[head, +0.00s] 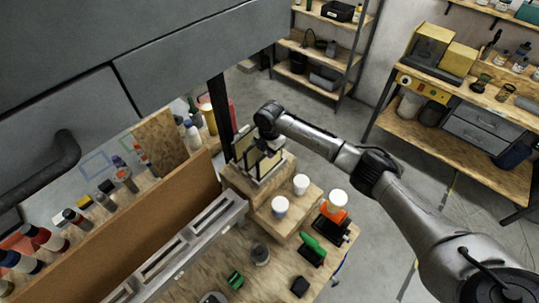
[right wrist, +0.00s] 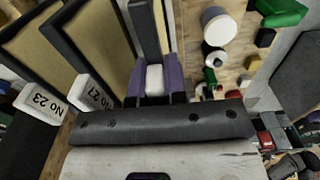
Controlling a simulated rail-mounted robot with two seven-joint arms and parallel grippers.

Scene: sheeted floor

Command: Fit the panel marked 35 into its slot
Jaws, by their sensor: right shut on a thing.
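My right gripper (head: 268,148) is over the small panel rack (head: 268,179) on a wooden block. In the right wrist view its purple fingers (right wrist: 155,80) are shut on a dark-edged panel (right wrist: 146,30) with a pale tab between them. No number can be read on that tab. Beside it, to the left, stand framed panels with white tags: the No 27 panel (right wrist: 92,92) and the No 23 panel (right wrist: 42,100). The slot under the held panel is hidden, so I cannot tell whether its lower edge is inside. My left gripper is out of view.
Two white-topped cups (head: 280,206) (head: 301,184) stand on the wooden step by the rack. An orange container (head: 334,205) and a green item (head: 312,247) are to the right. A dark post (head: 221,108) rises behind the rack.

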